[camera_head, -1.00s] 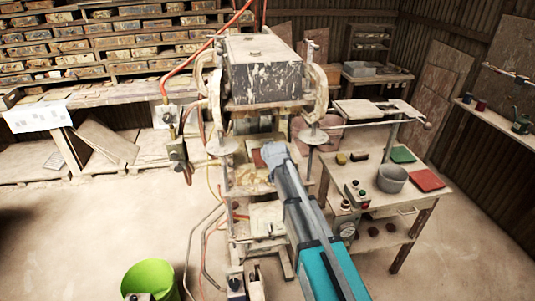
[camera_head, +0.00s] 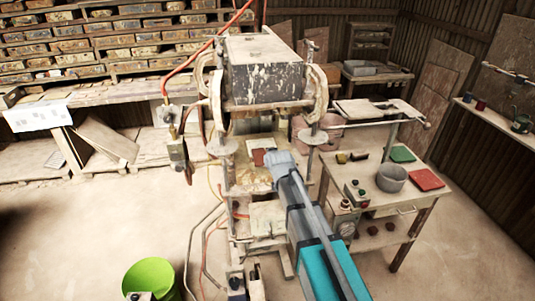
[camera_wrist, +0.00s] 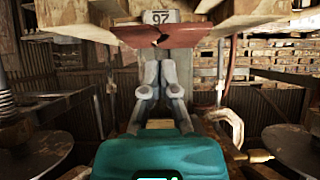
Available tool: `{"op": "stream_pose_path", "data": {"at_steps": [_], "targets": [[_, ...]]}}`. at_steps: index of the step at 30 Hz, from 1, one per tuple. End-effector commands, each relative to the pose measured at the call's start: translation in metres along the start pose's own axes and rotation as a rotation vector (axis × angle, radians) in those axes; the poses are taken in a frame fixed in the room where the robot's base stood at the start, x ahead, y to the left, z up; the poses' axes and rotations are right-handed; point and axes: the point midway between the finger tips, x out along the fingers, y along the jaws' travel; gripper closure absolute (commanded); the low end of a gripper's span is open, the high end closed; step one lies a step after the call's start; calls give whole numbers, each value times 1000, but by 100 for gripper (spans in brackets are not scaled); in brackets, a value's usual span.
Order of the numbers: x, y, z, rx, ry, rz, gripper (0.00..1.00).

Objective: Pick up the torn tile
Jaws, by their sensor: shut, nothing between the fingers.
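A reddish-brown tile (camera_head: 258,157) shows inside the press, just left of my gripper (camera_head: 276,157). In the wrist view a reddish-brown slab (camera_wrist: 190,36), seemingly the same tile, spans the top middle, with a dark, ragged notch in its lower edge. My gripper (camera_wrist: 160,66) is shut and empty, its fingertips just below the slab in that picture. I cannot tell whether they touch it. In the head view my gripper and arm hide part of the press bed.
The press (camera_head: 262,75) has a heavy speckled block above and columns on both sides. A green bucket (camera_head: 150,278) stands on open floor at lower left.

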Motion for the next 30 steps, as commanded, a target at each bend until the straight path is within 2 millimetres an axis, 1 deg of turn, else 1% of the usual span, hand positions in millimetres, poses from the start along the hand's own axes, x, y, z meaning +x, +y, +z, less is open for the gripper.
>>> {"op": "stream_pose_path", "data": {"at_steps": [1, 3, 9, 12, 18, 30], "targets": [[-12, 0, 8, 0, 0, 0, 100], [-22, 0, 15, 0, 0, 0, 100], [-44, 0, 30, 0, 0, 0, 100], [-50, 0, 34, 0, 0, 0, 100], [-55, 0, 38, 0, 0, 0, 100], [-55, 0, 38, 0, 0, 0, 100]]}}
